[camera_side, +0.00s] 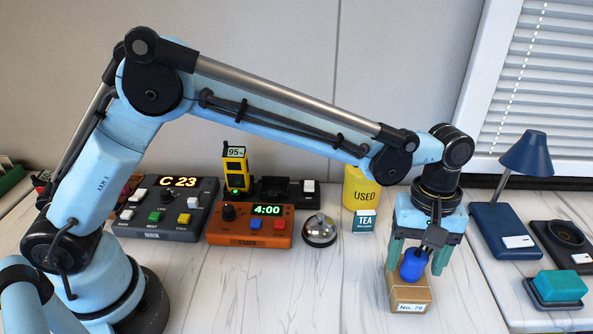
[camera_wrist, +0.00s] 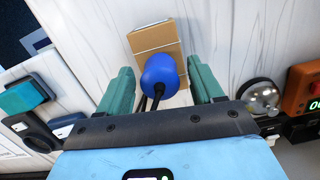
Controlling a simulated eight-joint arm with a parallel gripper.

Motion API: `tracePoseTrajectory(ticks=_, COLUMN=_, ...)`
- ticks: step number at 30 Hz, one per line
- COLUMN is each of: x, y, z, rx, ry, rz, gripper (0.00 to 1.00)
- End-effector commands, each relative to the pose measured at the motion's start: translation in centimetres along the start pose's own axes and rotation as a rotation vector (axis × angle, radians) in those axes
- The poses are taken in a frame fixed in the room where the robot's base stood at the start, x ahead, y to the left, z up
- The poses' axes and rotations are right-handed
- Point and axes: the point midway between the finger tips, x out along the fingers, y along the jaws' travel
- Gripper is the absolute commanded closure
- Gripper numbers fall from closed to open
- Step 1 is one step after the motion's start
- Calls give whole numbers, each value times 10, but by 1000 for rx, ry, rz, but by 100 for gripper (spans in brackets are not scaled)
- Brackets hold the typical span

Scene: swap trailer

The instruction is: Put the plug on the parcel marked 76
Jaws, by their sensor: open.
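The parcel (camera_side: 409,295) is a small brown box with a white label that appears to read "No. 76". It stands on the pale wooden top below my gripper and shows in the wrist view (camera_wrist: 153,37).
Left of my gripper are a silver bell (camera_side: 320,231), an orange timer (camera_side: 250,226), a yellow "USED" canister (camera_side: 361,188) and a "TEA" card (camera_side: 364,223). To the right are a blue lamp (camera_side: 525,155) and a teal block on a dark base (camera_side: 557,287). The front middle is clear.

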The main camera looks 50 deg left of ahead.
Motion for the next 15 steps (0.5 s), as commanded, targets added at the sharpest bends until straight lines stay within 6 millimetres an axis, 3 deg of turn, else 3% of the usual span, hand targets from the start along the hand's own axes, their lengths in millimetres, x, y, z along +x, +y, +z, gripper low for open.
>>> tracePoseTrajectory(ticks=8, x=-12, y=0, z=0, rx=0, ry=0, rz=0, gripper=34)
tracePoseTrajectory(ticks=15, x=-54, y=0, z=0, rx=-1, ry=0, rz=0, gripper=34)
